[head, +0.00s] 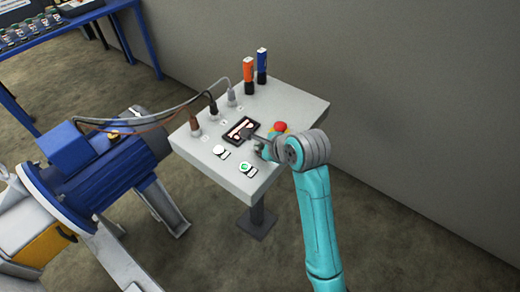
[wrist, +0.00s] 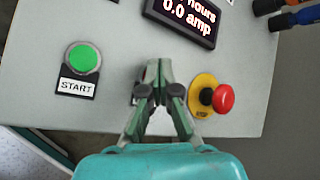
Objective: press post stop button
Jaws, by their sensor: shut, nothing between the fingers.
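The post's grey slanted panel (head: 295,98) carries a red mushroom button (head: 280,127) at its right side. In the wrist view the red button (wrist: 224,98) sits on a round yellow base (wrist: 203,84) with dark lettering, only partly readable. My gripper (head: 251,136) is over the panel, beside the display and left of the red button. In the wrist view my gripper (wrist: 158,68) has its fingertips together and empty, between the green START button (wrist: 83,58) and the red button.
A lit display (head: 239,130) reads hours and amp. A green button (head: 244,168) and a white button (head: 219,151) are at the panel's front. Cables plug in at the left; orange (head: 249,75) and blue (head: 262,65) upright items stand behind. A blue motor (head: 75,160) is left.

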